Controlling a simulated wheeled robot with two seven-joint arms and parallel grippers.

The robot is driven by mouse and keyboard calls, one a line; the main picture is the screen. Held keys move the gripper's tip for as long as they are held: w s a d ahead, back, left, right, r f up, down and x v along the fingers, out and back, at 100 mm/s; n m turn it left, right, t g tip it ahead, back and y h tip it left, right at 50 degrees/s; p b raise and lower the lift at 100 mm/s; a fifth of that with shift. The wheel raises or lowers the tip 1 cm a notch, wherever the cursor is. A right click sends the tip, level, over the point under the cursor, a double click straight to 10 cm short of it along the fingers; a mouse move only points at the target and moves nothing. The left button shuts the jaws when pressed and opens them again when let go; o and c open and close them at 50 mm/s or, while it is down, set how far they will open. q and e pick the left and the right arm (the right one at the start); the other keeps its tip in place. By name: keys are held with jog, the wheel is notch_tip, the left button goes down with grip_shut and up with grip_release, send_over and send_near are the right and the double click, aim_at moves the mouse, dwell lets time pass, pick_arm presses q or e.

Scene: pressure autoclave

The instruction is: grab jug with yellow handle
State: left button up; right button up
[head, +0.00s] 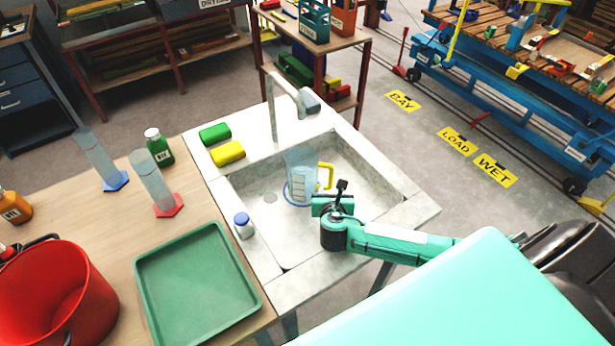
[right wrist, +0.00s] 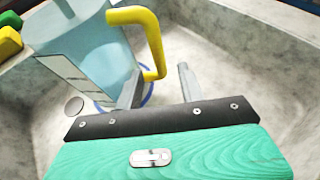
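The jug (head: 300,178) is clear bluish with a white graduated label and a yellow handle (head: 326,176). It stands upright in the sink basin. In the right wrist view the jug (right wrist: 85,50) is at upper left, with its yellow handle (right wrist: 152,38) curving toward my fingers. My right gripper (head: 340,190) is just in front of the jug on its handle side. In the right wrist view its two fingers (right wrist: 158,88) are apart, with the handle's lower end just beyond the gap. I cannot tell whether a finger touches it. My left gripper is not in view.
The sink (head: 385,192) has raised walls around the jug, and a tap (head: 280,105) rises behind it. Green (head: 214,134) and yellow (head: 228,152) sponges lie on the rim. A blue-capped jar (head: 243,225) stands at the left rim. A green tray (head: 195,285) lies farther left.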

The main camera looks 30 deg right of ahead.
aim_at(331, 183)
jog(key=x, duration=0.2)
jog(key=p+x, duration=0.1)
jog(key=shift+w+d+r, duration=0.2)
jog(key=shift+w+d, duration=0.05)
jog(key=shift+w, duration=0.1)
jog(key=shift+w+d+f, duration=0.2)
jog(key=shift+w+d, duration=0.05)
jog(key=shift+w, duration=0.1)
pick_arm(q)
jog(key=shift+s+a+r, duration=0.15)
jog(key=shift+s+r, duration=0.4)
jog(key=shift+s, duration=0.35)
pick_arm(e)
jog(key=shift+c, duration=0.5)
jog(key=c, duration=0.7)
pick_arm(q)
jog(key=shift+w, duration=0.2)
pick_arm(e)
grip_shut()
